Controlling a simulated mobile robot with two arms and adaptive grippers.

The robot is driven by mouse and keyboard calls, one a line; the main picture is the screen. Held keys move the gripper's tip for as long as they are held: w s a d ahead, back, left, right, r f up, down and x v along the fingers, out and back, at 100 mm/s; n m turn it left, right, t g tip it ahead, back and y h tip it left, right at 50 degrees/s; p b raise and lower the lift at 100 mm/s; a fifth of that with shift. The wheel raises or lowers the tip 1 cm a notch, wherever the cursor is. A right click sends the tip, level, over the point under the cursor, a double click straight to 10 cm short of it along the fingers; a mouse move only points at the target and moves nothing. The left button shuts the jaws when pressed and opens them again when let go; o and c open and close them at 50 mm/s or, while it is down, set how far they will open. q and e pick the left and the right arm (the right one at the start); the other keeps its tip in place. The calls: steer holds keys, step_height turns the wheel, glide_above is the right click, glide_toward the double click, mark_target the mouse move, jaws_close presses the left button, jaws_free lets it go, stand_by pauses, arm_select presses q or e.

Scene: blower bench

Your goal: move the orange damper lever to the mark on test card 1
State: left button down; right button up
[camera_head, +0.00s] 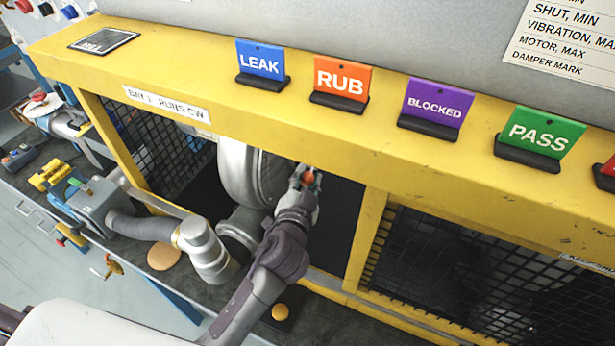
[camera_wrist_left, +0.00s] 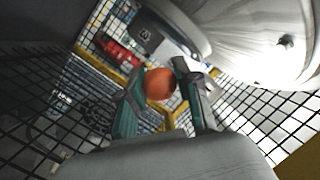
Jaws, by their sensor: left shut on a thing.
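The orange damper lever's round knob (camera_head: 308,178) is at the tip of my left gripper (camera_head: 306,178), inside the yellow-framed bay beside the grey blower housing (camera_head: 250,175). In the left wrist view the orange knob (camera_wrist_left: 160,84) sits between the two green-grey fingers of my left gripper (camera_wrist_left: 162,88), which is shut on it. The rest of the lever and any mark by it are hidden. Part of a white printed card (camera_head: 565,35) shows at the top right, with a line reading DAMPER MARK; its number is out of view. My right gripper is not in view.
The yellow beam (camera_head: 225,85) runs over the bay and carries LEAK (camera_head: 262,60), RUB (camera_head: 341,78), BLOCKED (camera_head: 435,103) and PASS (camera_head: 540,132) signs. Black mesh (camera_head: 450,265) closes the bay to the right. An orange-yellow button (camera_head: 280,312) is on the bench below the arm.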

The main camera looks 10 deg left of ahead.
arm_select(q)
steer(key=c, duration=0.9)
jaws_free()
steer(key=shift+r, duration=0.25)
steer(key=shift+o, duration=0.5)
steer(key=shift+f, duration=0.15)
steer(key=s+r, duration=0.1)
steer(key=s, duration=1.1)
steer(key=shift+d+r, duration=0.2)
steer(key=shift+r, duration=0.1)
